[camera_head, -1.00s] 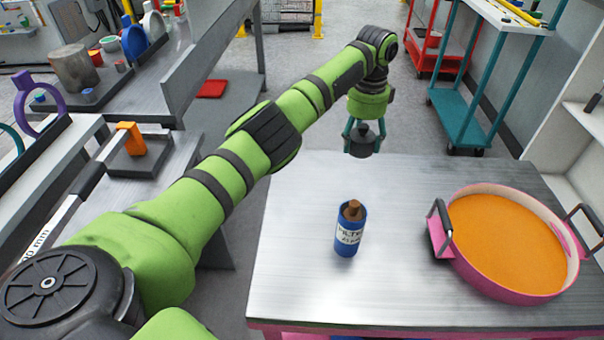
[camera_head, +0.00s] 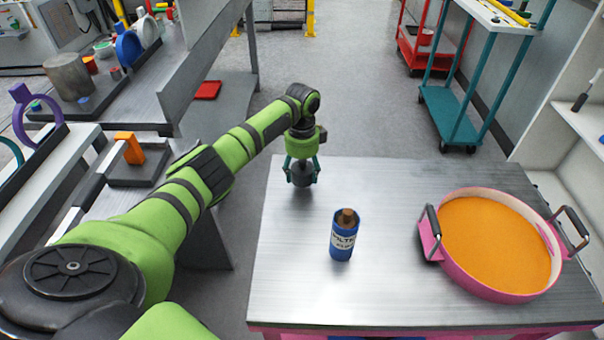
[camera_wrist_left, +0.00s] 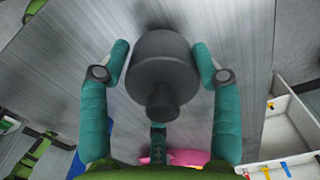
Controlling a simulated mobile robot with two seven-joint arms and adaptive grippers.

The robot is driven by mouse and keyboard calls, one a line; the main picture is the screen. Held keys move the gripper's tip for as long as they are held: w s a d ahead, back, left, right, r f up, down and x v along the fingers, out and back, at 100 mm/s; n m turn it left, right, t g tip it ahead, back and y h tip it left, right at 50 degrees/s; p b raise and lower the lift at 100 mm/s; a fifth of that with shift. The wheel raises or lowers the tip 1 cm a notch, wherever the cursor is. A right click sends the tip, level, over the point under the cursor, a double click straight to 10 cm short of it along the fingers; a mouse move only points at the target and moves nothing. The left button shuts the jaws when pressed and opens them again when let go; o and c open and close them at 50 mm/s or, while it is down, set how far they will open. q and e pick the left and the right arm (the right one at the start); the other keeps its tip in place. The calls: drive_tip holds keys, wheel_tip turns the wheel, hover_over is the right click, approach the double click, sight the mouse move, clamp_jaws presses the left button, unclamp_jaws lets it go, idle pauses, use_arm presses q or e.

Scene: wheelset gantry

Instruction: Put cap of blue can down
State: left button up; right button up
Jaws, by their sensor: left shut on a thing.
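The blue can (camera_head: 344,238) stands upright on the metal table (camera_head: 400,190), with a brown neck showing at its open top. Its cap (camera_head: 302,174), a dark grey stepped piece, is in my left gripper (camera_head: 301,172) near the table's far left corner, beyond the can. In the left wrist view the cap (camera_wrist_left: 160,70) sits between the teal fingers of the gripper (camera_wrist_left: 160,72), with the table's surface behind it. I cannot tell whether the cap touches the table. My right gripper is in neither view.
A pink round pan (camera_head: 495,245) with orange contents and dark handles stands on the table's right side. The table between gripper and pan is clear. A teal trolley (camera_head: 455,115) stands behind, and a workbench (camera_head: 150,100) lies to the left.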

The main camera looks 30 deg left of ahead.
sight(302, 178)
use_arm(q)
wheel_tip(302, 178, down, 2)
drive_tip(key=shift+f, duration=0.3)
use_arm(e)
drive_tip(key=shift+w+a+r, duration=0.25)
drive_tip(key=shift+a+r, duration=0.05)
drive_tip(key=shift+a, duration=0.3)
use_arm(q)
drive_tip(key=shift+f, duration=0.2)
drive_tip(key=o, duration=1)
drive_tip(key=shift+o, duration=0.2)
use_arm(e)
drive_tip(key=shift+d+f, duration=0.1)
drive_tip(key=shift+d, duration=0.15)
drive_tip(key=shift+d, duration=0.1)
use_arm(q)
drive_tip(key=shift+r, duration=0.25)
wheel_tip(302, 178, up, 12)
drive_tip(key=shift+b, duration=0.75)
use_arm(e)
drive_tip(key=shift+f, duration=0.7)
